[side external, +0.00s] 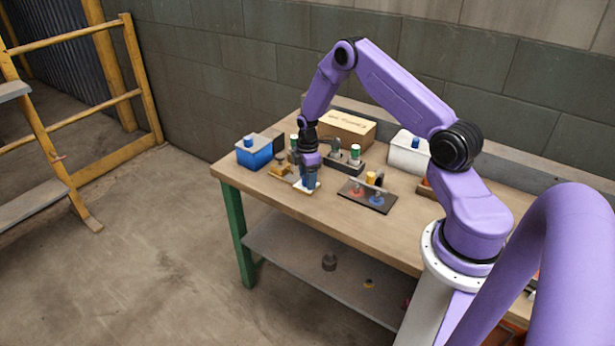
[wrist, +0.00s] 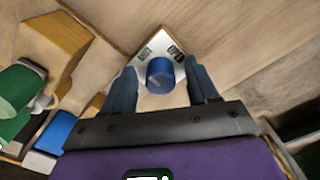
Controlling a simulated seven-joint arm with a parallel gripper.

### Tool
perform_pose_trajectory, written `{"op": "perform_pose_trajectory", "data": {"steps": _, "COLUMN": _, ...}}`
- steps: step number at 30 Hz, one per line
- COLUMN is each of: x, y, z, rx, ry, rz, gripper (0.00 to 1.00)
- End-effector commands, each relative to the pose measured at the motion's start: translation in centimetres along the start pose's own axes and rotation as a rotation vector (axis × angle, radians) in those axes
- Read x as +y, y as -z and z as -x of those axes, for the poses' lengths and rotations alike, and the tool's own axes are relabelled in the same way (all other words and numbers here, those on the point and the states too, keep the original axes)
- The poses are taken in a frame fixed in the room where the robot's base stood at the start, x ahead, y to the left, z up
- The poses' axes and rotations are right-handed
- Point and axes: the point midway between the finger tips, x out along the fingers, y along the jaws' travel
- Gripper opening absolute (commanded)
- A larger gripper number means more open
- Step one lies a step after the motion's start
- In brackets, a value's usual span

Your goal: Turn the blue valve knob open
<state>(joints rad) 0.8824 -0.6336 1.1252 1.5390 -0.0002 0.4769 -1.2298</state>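The blue valve knob (wrist: 160,74) is a short blue cylinder on a pale square plate (wrist: 174,43) with dark markings, lying on the wooden tabletop. In the wrist view the knob stands between the two fingers of my gripper (wrist: 163,82), with a visible gap at least on the right side. My gripper looks open around or just above the knob; its exact height over it is hard to tell. In the side external view my gripper (side external: 308,184) points down over the pale plate (side external: 298,184), and it hides most of the knob.
A blue box (side external: 254,155) stands left of my gripper. A dark board (side external: 366,196) with red and blue knobs lies to the right. A cardboard box (side external: 345,128) and a white container (side external: 410,155) stand behind. A green cylinder (wrist: 20,88) is close at left in the wrist view.

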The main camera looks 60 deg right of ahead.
Motion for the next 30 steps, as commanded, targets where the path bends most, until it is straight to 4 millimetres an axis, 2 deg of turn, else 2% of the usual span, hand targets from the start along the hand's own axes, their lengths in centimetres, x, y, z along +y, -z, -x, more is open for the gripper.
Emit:
{"op": "perform_pose_trajectory", "data": {"steps": 1, "x": 0.00, "y": 0.00, "z": 0.01, "rx": 0.000, "ry": 0.000, "rz": 0.000, "gripper": 0.46}}
{"op": "perform_pose_trajectory", "data": {"steps": 5, "x": -0.01, "y": 0.00, "z": 0.02, "rx": 0.000, "ry": 0.000, "rz": 0.000, "gripper": 0.04}}
{"op": "perform_pose_trajectory", "data": {"steps": 17, "x": -0.03, "y": 0.05, "z": 0.05, "rx": 0.000, "ry": 0.000, "rz": -0.054, "gripper": 0.03}}
{"op": "perform_pose_trajectory", "data": {"steps": 23, "x": -0.06, "y": 0.06, "z": 0.08, "rx": 0.000, "ry": 0.001, "rz": -0.176, "gripper": 0.03}}
{"op": "perform_pose_trajectory", "data": {"steps": 30, "x": -0.11, "y": 0.03, "z": 0.08, "rx": 0.000, "ry": 0.001, "rz": -0.394, "gripper": 0.03}}
